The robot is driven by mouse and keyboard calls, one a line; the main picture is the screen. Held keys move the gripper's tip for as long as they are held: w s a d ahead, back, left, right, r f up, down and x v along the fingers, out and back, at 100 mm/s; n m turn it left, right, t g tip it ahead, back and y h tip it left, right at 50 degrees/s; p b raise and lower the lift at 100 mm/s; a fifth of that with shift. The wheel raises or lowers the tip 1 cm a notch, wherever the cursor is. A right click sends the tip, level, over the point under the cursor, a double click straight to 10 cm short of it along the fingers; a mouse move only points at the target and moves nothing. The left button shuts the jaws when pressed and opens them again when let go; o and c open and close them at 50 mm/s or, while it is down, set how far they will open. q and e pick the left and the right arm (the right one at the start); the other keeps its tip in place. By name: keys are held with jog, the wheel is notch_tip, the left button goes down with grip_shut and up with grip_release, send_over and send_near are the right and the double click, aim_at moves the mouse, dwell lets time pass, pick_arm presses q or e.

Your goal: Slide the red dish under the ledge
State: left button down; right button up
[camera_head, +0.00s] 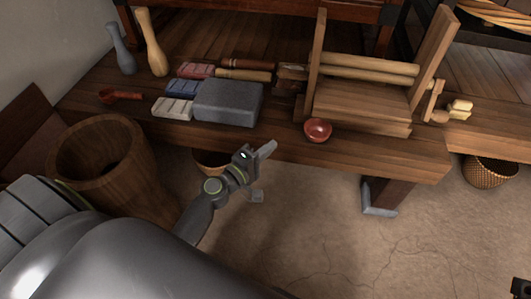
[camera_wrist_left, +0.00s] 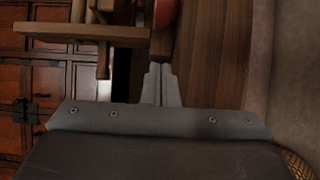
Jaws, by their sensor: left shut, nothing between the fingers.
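The small red dish (camera_head: 318,130) stands upright near the front edge of the wooden bench. It is just in front of the low wooden ledge (camera_head: 375,125) at the foot of a wooden frame. My left gripper (camera_head: 267,149) is shut and empty, in front of the bench edge and left of the dish, apart from it. In the left wrist view the shut fingers (camera_wrist_left: 160,84) point toward the dish (camera_wrist_left: 165,13), which is cut off by the top edge. A dark piece at the lower right of the head view may be my right gripper; its fingers do not show.
A wooden tub (camera_head: 103,165) stands on the floor at left. A wicker basket (camera_head: 489,171) is at right. Bare bench lies between block and dish.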

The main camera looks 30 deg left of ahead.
aim_at(308, 137)
pick_arm(q)
jog(key=x, duration=0.5)
jog(key=shift+w+d, duration=0.1)
jog(key=shift+w, duration=0.1)
jog(key=d, duration=0.1)
jog(key=w+d, duration=0.1)
jog(key=d, duration=0.1)
jog(key=shift+w, duration=0.3)
jog(key=shift+w+d, duration=0.2)
jog(key=shift+d, duration=0.1)
jog(key=shift+d, duration=0.1)
jog(key=shift+w+d, duration=0.4)
jog(key=shift+d, duration=0.25)
jog(key=shift+w+d, duration=0.35)
jog(key=shift+d, duration=0.35)
